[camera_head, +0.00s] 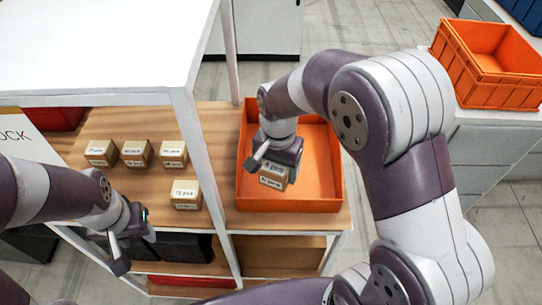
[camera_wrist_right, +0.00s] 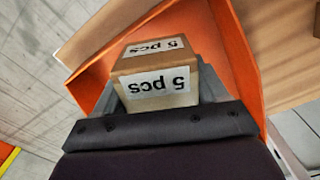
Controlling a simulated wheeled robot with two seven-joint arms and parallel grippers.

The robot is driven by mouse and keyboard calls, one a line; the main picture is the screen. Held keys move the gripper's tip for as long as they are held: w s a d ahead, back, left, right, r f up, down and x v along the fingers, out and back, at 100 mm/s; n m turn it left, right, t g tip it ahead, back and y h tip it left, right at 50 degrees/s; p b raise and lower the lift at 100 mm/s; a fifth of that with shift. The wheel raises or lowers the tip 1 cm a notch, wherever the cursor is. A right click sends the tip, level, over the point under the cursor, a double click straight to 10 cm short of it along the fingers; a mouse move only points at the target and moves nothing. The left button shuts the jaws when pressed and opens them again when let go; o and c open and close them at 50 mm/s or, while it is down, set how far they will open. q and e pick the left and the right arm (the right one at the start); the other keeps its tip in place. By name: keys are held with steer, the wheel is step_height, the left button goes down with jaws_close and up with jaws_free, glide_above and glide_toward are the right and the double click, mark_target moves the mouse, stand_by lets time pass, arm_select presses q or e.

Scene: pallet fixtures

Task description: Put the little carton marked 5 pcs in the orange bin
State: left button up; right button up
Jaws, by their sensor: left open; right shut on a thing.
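The little carton marked 5 pcs (camera_wrist_right: 158,78) is brown with white labels, and its text shows upside down in the right wrist view. My right gripper (camera_wrist_right: 157,88) is shut on it, one finger on each side. In the head view the carton (camera_head: 273,177) is over the orange bin (camera_head: 290,204) on the shelf, within its walls. I cannot tell whether the carton touches the bin floor. My left gripper (camera_head: 132,248) is open and empty in front of the shelf at the lower left.
Several similar cartons stand on the wooden shelf left of the bin, the nearest being a carton (camera_head: 186,194) with its own label. A white shelf post (camera_head: 205,165) rises between them and the bin. Another orange crate (camera_head: 490,65) stands on a counter at the right.

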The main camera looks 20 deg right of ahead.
steer(key=w+f, duration=0.1)
steer(key=w, duration=0.1)
steer(key=w+f+p, duration=0.1)
steer(key=w, duration=0.1)
steer(key=w+a+f, duration=0.1)
steer(key=w+f, duration=0.1)
steer(key=w, duration=0.1)
steer(key=f+p, duration=0.1)
steer(key=f, duration=0.1)
steer(key=shift+s+f+p, duration=0.35)
steer(key=shift+f, duration=0.05)
steer(key=shift+s+f, duration=0.15)
steer(key=shift+f, duration=0.4)
steer(key=o, duration=0.7)
steer(key=shift+w+f, duration=0.1)
steer(key=shift+w, duration=0.1)
steer(key=o, duration=0.4)
arm_select(q)
step_height(320, 180, up, 3)
steer(key=shift+w+r, duration=0.1)
steer(key=shift+w, duration=0.05)
arm_select(e)
steer(key=shift+o, duration=0.2)
steer(key=shift+s, duration=0.15)
